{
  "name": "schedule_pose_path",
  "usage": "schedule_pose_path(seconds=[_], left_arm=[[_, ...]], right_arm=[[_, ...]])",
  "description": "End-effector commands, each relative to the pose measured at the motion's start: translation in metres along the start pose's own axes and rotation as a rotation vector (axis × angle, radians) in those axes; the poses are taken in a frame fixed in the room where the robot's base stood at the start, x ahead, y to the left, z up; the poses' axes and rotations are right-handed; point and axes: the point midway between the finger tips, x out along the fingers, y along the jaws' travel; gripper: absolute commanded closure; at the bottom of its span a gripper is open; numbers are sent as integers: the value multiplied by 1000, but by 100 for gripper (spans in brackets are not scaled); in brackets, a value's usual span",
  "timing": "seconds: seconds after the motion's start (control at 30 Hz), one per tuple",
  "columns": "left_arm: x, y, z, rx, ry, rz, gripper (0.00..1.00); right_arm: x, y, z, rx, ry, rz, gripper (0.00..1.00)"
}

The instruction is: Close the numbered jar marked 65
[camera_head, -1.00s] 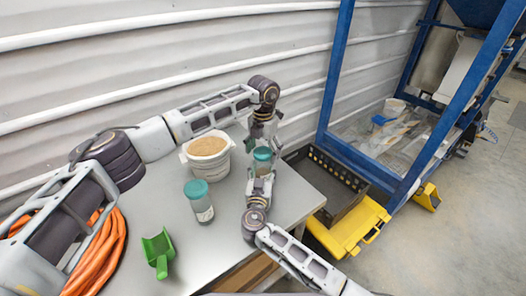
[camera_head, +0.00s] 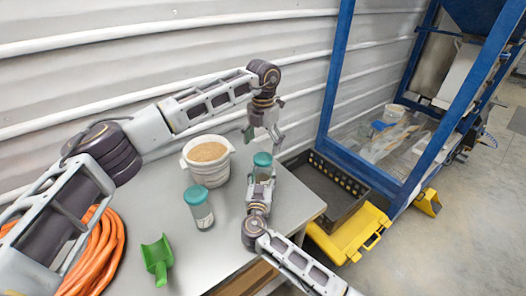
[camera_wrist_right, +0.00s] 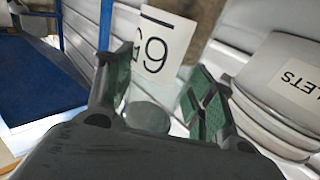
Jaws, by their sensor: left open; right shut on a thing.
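A jar with a teal lid (camera_head: 262,160) stands near the table's right part, its body mostly hidden by my right gripper (camera_head: 261,174). My right gripper is shut around this jar. In the right wrist view, the jar's white label (camera_wrist_right: 166,42) shows between the fingers of my right gripper (camera_wrist_right: 160,78); its tilted number is partly hidden and I cannot read it surely. The teal lid appears seated on the jar; I cannot tell how tight. My left gripper (camera_head: 264,138) is open and empty, just above the lid and apart from it.
A second teal-lidded jar (camera_head: 200,211) stands to the left. Behind it is a white bucket (camera_head: 207,172) of tan pellets. A green scoop (camera_head: 158,258) and an orange hose (camera_head: 100,250) lie left.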

Motion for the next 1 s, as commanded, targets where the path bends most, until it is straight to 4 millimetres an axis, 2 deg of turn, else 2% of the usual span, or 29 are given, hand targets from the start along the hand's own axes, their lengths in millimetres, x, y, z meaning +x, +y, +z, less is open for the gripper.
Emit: schedule_pose_path(seconds=[0.2, 0.4, 0.83, 0.87, 1.0], left_arm=[[-32, 0, 0, -1, -1, 0, 15], [-51, 0, 0, 0, 0, 0, 15], [-58, 0, 0, 0, 1, 0, 15], [-58, 0, 0, 0, 1, 0, 15], [-57, 0, 0, 0, 1, 0, 15]], right_arm=[[0, 0, 0, 0, 0, 0, 100], [0, 0, 0, 0, 0, 0, 100], [0, 0, 0, 0, 1, 0, 100], [0, 0, 0, 0, 1, 0, 42], [0, 0, 0, 0, 0, 0, 24]])
